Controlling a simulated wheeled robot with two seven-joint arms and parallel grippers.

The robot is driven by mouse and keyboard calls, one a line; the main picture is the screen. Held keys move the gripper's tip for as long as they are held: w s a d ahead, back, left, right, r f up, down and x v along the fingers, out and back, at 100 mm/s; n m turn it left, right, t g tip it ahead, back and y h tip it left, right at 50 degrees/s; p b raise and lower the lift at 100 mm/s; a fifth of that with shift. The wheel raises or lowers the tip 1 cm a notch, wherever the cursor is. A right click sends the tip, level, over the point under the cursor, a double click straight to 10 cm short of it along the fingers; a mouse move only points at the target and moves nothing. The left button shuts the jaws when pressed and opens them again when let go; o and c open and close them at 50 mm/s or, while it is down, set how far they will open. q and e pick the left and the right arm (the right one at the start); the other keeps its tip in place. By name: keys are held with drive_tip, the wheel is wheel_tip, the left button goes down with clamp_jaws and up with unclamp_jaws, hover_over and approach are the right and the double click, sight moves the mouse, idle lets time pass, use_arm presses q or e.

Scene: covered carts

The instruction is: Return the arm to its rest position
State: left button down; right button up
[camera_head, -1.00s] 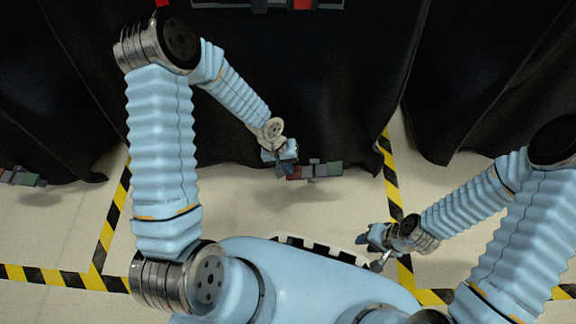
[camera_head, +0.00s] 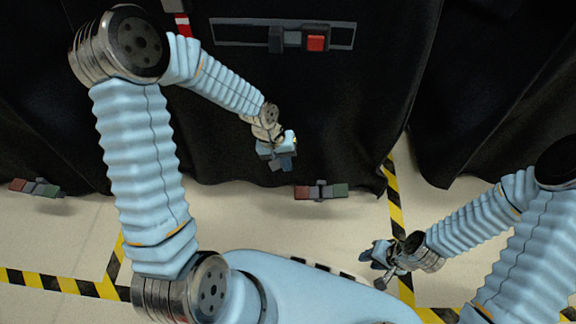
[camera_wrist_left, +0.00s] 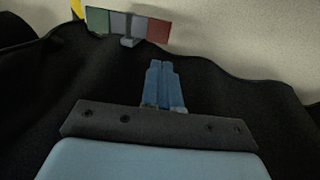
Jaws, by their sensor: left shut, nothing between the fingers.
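My left gripper (camera_head: 281,163) hangs in front of the black cloth in the head view, above and left of a pedal. In the left wrist view its two blue fingers (camera_wrist_left: 163,84) are together with nothing between them. My left arm bends from the upper left down to it. My right gripper (camera_head: 378,262) is at the lower right over the floor. Its finger gap is too small to make out.
A black cloth (camera_head: 330,120) covers the cart ahead. A red-grey-green pedal (camera_head: 321,191) sticks out below its hem and shows in the left wrist view (camera_wrist_left: 128,25). Another pedal (camera_head: 36,188) is at far left. A panel with a red switch (camera_head: 316,41) is above. Yellow-black tape (camera_head: 393,200) marks the floor.

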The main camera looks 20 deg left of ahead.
idle(0.5)
use_arm(q)
drive_tip(key=s+d+f+p, duration=0.2)
drive_tip(key=s+d+p, duration=0.1)
drive_tip(key=s+p, duration=0.2)
drive_tip(key=s+d+f+m+h+p, duration=0.1)
drive_tip(key=s+d+f+p, duration=0.1)
drive_tip(key=s+p, duration=0.3)
drive_tip(key=s+d, duration=0.1)
drive_tip(key=s, duration=0.3)
drive_tip(key=shift+d, duration=0.15)
